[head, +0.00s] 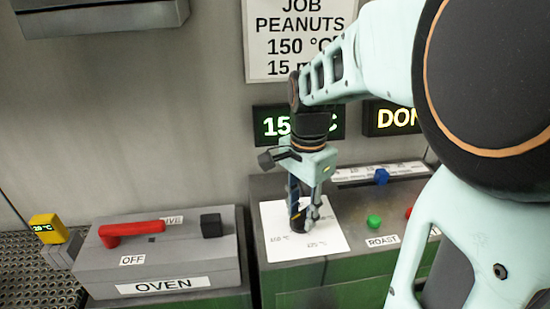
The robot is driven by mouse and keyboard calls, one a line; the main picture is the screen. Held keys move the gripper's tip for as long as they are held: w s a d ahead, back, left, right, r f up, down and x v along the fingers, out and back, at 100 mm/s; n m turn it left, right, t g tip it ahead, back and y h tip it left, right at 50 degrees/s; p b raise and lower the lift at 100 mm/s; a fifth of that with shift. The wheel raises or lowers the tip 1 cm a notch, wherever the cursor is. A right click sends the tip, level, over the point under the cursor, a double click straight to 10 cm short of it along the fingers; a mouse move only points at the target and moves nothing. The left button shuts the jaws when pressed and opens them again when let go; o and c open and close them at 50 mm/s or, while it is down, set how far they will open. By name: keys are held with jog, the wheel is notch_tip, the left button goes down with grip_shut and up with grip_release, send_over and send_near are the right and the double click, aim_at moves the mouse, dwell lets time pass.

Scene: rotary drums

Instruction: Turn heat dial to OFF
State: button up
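My gripper (304,218) points down over a white dial plate (275,248) on the right-hand panel. The plate carries small temperature marks along its front edge. The heat dial is not clearly seen; the gripper covers the middle of the plate, where a dark part shows between or behind the fingers. I cannot tell whether the fingers touch or grip it, nor which mark it points to. No OFF mark is readable on this plate.
Left stands a grey OVEN box (130,274) with a red lever (130,231) beside an OFF label and a black knob (211,225). Right of the plate are a green button (374,222), a blue slider knob (381,176) and a ROAST label. A partly hidden display (272,125) hangs behind my arm.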

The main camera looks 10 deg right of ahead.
jog(key=shift+c, duration=0.2)
grip_shut()
